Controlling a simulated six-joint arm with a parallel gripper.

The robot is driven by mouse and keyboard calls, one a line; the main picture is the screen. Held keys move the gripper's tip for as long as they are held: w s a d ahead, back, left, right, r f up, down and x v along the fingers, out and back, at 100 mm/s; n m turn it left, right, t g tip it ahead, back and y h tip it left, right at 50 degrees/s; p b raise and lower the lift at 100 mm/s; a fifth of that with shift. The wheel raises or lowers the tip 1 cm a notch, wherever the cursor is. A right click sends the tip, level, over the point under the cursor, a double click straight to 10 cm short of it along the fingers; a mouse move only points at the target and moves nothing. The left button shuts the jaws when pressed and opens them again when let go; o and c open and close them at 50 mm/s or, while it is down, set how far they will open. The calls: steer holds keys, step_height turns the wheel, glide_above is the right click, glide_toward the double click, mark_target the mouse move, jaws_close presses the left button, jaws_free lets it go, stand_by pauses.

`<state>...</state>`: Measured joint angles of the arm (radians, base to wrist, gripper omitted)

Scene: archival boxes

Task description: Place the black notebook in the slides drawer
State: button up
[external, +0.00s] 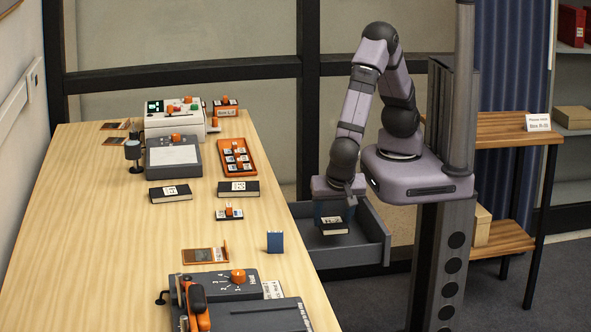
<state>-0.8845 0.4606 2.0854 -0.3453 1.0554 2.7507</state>
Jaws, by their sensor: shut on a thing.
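My gripper (335,205) points down and is shut on a small black notebook (335,232) with a pale label. The notebook is inside the outline of the open grey drawer (350,259), at the right side of the table. I cannot tell whether the notebook touches the drawer floor or hangs just above it. The fingertips are small and partly hidden. No label reading "slides" can be made out on the drawer. Two other black books with white labels lie on the table, one at the left (170,194) and one to its right (238,190).
On the wooden table (130,260) are a blue upright booklet (275,242), an orange tray (236,157), a grey scale-like device (173,157), a white machine (175,117) and a dark orange-handled device (235,305). A wooden shelf (500,238) stands behind my arm.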

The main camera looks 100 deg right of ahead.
mark_target(333, 224)
steer(key=shift+f, duration=1.85)
steer(key=shift+f, duration=0.15)
steer(key=o, duration=1.1)
steer(key=v, duration=1.2)
